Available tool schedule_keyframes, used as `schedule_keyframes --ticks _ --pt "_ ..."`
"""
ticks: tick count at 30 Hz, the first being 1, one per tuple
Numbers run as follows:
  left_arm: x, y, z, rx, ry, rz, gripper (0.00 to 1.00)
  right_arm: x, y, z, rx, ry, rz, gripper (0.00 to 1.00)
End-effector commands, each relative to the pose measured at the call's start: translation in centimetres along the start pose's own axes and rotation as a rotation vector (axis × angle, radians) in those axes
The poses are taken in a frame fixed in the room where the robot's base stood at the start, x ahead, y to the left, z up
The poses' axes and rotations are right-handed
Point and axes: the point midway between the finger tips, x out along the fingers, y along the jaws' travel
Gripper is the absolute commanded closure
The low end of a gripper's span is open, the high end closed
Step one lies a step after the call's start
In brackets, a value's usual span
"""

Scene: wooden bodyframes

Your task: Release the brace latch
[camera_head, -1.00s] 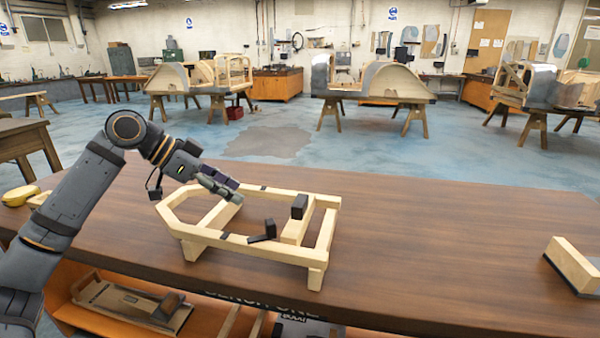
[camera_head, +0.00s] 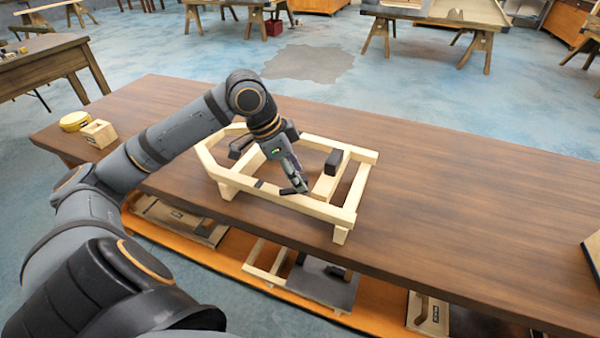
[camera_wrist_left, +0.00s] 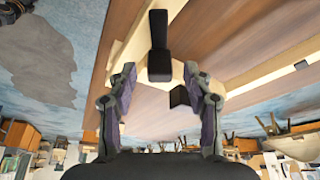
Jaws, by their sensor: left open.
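A pale wooden frame (camera_head: 222,178) stands on the bench, with a cross brace (camera_head: 326,185) near its right end. A black block (camera_head: 333,161) sits on the brace. My left gripper (camera_head: 298,188) is over the front rail with its fingers pointing down. A small black lever (camera_head: 289,191) shows at its fingertips, partly hidden. In the left wrist view my left gripper (camera_wrist_left: 163,88) is open. A large dark piece (camera_wrist_left: 158,45) and a smaller dark piece (camera_wrist_left: 180,96) lie between or just beyond its fingers; I cannot tell whether either is touched. My right gripper is out of view.
An orange lower shelf (camera_head: 225,260) holds wooden pieces below the bench edge.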

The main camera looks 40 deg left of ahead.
Motion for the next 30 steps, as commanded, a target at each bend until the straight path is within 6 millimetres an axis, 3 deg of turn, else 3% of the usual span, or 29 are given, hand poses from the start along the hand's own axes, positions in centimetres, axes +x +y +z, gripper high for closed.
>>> schedule_keyframes --ticks 6,17,28,30 --pt "2.0 0.0 0.0 0.002 0.002 0.002 0.49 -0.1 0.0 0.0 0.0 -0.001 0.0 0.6" --pt "2.4 -0.1 0.0 0.001 0.0 -0.001 0.49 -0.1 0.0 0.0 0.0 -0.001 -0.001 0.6" --pt "2.4 0.0 0.0 0.001 0.0 -0.001 0.99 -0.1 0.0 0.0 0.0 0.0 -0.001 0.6" --pt "2.4 0.0 0.0 0.001 0.0 -0.001 1.0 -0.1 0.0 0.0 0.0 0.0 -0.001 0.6"
